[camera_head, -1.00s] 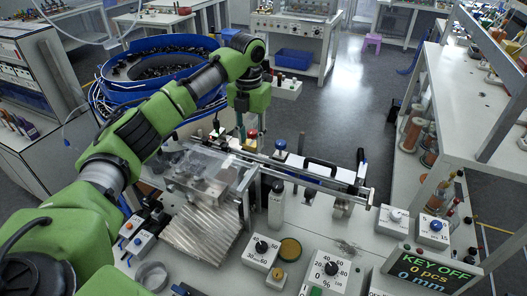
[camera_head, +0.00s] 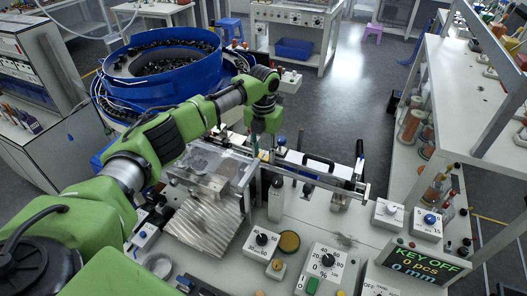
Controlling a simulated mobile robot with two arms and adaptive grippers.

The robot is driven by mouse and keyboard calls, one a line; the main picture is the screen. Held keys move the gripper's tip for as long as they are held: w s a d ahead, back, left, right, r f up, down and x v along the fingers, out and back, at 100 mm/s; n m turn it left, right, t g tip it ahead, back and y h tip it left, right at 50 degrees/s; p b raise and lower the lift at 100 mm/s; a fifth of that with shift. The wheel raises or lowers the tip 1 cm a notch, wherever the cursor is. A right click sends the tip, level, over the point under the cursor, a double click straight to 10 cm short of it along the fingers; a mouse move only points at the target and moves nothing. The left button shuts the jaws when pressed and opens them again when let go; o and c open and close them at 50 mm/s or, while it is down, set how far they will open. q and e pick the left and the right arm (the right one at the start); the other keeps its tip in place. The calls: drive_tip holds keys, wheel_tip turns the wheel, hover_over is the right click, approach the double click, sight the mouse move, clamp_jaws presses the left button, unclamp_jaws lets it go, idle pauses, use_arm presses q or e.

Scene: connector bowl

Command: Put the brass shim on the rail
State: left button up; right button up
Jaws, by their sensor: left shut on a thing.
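My left gripper (camera_head: 263,154) points down over the left part of the long metal rail (camera_head: 315,175), close above it. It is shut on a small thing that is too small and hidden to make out. I cannot tell whether that thing touches the rail. I cannot pick out the brass shim with certainty. A round brass-coloured dish (camera_head: 289,242) lies on the bench in front of the rail. My right gripper is not in view.
A clear cover (camera_head: 215,166) and a ribbed metal chute (camera_head: 204,222) stand left of the gripper. Dial boxes (camera_head: 323,262) and a display reading KEY OFF (camera_head: 428,257) stand at the front. A blue-rimmed bowl feeder (camera_head: 165,60) is behind my arm.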

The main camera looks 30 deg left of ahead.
sight(264, 156)
use_arm(q)
drive_tip(key=o, duration=0.9)
drive_tip(key=shift+f, duration=0.15)
drive_tip(key=shift+c, duration=0.2)
drive_tip(key=shift+o, duration=1.3)
drive_tip(key=shift+r, duration=0.4)
wheel_tip(264, 156, up, 12)
drive_tip(key=b, duration=0.4)
drive_tip(key=shift+f, duration=0.2)
drive_tip(key=shift+f, duration=0.15)
